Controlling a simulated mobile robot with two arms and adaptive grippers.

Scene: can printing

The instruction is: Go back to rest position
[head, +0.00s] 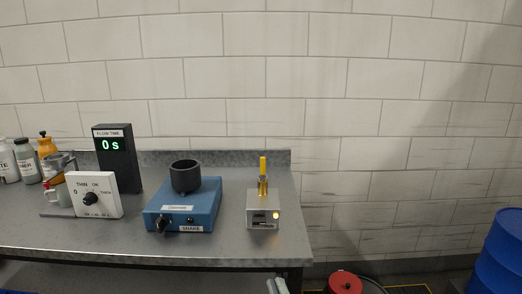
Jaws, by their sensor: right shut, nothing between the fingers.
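Only a small light-coloured part of my right gripper (277,286) shows at the bottom edge of the head view, just below the table's front edge and near its right corner. It is shut and touches nothing that I can see. The rest of that arm is out of the frame. My left gripper is not in view.
The grey table (110,238) holds a blue shaker (184,205) with a black cup holder, a silver box (263,210) with a yellow-topped post, a white dial panel (94,195), a black timer (117,157) and bottles. A red drum (345,283) and blue barrel (502,255) stand right.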

